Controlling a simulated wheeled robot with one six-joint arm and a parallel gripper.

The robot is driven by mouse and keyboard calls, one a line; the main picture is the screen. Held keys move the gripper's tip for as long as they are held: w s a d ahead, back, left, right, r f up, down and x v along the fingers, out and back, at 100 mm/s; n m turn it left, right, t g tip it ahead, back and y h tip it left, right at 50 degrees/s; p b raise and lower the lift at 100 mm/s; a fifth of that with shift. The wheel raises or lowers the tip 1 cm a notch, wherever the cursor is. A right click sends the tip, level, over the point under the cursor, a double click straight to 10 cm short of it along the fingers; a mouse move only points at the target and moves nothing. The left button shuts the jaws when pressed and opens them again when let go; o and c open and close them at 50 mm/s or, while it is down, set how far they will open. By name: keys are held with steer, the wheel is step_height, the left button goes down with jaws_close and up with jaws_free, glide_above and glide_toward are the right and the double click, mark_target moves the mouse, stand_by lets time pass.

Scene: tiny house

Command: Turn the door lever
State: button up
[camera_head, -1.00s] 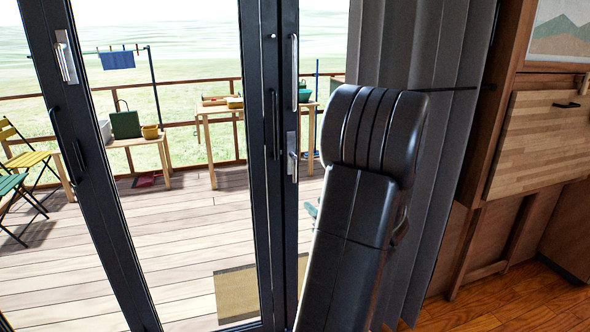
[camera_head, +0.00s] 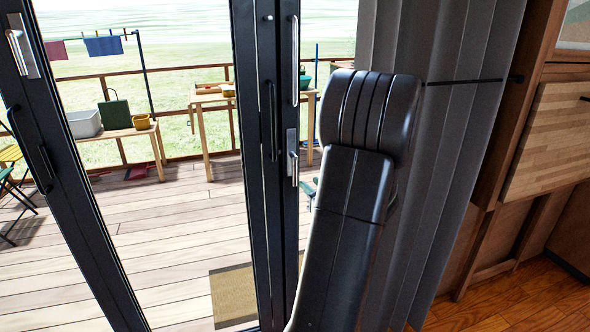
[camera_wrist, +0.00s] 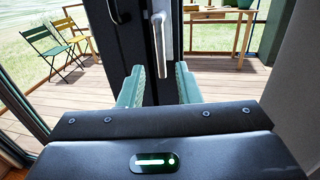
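The door lever (camera_head: 292,160) is a silver handle hanging down from an upright silver plate on the dark door frame (camera_head: 262,120). It also shows in the wrist view (camera_wrist: 161,45), at top centre. My gripper (camera_wrist: 158,78) is open and empty, with two pale green fingers. In the wrist view the lever's lower end appears between and just beyond the fingertips. I cannot tell whether they touch it. In the head view my arm hides most of the gripper, just right of and below the lever.
A grey curtain (camera_head: 440,150) hangs right of the door, beside my arm. A second dark door frame with a silver handle (camera_head: 22,47) stands at left. Beyond the glass lie a wooden deck (camera_head: 165,235), a doormat (camera_head: 232,295) and tables.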

mark_target(296, 171)
steer(key=x, duration=1)
steer(key=shift+w+a, duration=0.1)
steer(key=shift+w, duration=0.1)
jaws_close()
